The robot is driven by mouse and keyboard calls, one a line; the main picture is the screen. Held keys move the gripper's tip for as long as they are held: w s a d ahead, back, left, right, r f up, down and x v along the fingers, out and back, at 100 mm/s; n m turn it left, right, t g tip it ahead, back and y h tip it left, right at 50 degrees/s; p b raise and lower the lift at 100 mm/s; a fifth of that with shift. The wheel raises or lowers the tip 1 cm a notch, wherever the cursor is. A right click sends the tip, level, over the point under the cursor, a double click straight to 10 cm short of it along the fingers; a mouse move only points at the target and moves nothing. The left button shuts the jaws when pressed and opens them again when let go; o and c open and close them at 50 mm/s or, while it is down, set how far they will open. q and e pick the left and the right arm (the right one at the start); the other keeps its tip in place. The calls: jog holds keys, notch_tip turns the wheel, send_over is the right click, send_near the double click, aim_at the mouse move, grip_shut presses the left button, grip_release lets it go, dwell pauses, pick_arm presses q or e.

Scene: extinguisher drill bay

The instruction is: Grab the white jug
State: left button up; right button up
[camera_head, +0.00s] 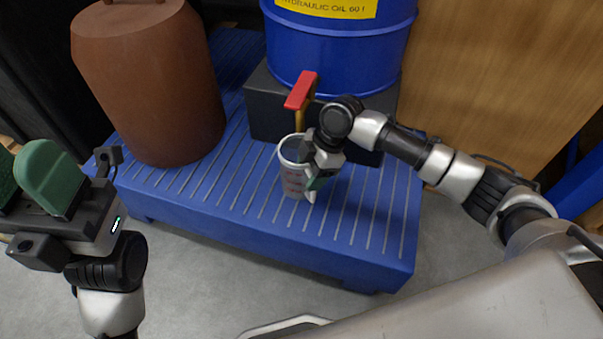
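The white jug (291,176), pale with reddish markings, stands upright on the slotted blue platform (225,196), under the red-handled tap of a blue drum. My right gripper (314,188) points down at the jug's right side and covers part of it. A green finger pad shows against that side. The handle is hidden, and I cannot tell whether the fingers are closed on anything. My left gripper (24,168) is at the far left, away from the jug, with its green fingers apart and nothing between them.
The blue drum (340,50) sits on a black block (268,110) behind the jug. Its red tap handle (301,90) juts out just above the jug and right gripper. A brown canister (150,85) stands on the platform's left. A wooden panel (510,70) is behind on the right.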

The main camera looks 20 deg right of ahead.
jog(key=c, duration=0.6)
jog(key=shift+r, duration=0.1)
